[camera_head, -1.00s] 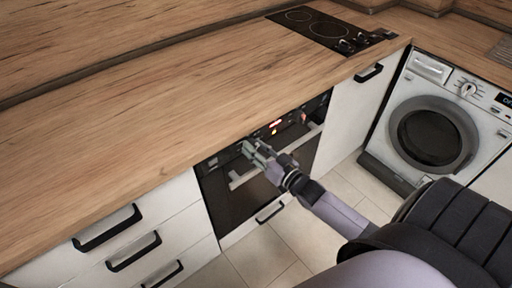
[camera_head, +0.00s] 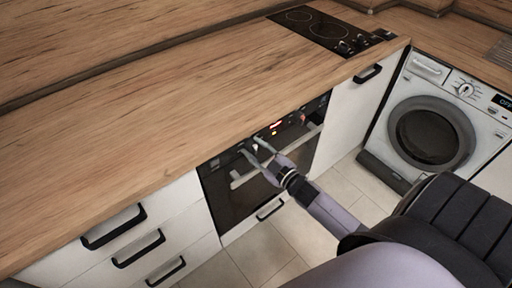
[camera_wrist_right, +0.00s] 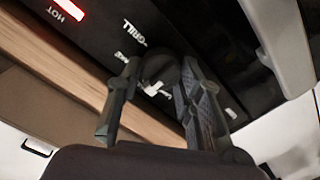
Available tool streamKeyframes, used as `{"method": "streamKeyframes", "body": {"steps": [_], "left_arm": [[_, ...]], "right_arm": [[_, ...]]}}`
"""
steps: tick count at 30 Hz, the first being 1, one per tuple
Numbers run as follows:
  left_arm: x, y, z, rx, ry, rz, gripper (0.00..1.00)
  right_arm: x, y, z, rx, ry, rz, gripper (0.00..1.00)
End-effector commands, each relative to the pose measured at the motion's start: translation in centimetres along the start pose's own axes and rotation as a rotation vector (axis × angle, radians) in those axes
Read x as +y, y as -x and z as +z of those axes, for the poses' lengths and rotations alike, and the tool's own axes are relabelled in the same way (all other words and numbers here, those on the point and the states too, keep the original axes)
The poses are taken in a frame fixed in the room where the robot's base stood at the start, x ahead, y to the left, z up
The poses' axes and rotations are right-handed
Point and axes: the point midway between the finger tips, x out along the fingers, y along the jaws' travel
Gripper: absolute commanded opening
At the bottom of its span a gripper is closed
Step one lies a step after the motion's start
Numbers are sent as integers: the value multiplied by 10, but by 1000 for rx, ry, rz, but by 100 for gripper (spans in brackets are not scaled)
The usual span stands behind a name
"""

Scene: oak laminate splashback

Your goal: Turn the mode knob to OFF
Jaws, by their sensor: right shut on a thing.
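The oven (camera_head: 232,205) is built in under the worktop, with a black control panel along its top edge. My right gripper (camera_head: 253,148) is at the left part of this panel, with its arm reaching in from the lower right. In the right wrist view my right gripper (camera_wrist_right: 160,76) is shut on a dark round mode knob (camera_wrist_right: 160,70), one finger on each side. The label GRILL and other white lettering show beside the knob; part of the lettering is hidden by the fingers. I cannot tell the knob's exact setting. My left gripper is not in view.
A red lit HOT sign (camera_wrist_right: 70,8) is on the panel. The worktop (camera_head: 130,140) overhangs and is clear. A hob (camera_head: 325,30) and a washing machine (camera_head: 430,135) are to the right.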

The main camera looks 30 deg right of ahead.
Motion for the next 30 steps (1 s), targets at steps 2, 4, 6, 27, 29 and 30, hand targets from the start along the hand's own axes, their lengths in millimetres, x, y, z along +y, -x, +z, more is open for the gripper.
{"method": "streamKeyframes", "body": {"steps": [2,4,6,27,29,30], "left_arm": [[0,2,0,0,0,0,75],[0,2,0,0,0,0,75],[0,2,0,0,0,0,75],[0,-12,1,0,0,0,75],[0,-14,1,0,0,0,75],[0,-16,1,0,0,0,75]], "right_arm": [[0,0,-1,-3,73,2,6],[0,0,-1,-6,139,4,6],[-1,0,-1,-10,206,5,6],[-4,-1,1,-46,870,16,6],[-5,0,1,-49,927,17,6],[-5,0,2,-51,966,17,6]]}}
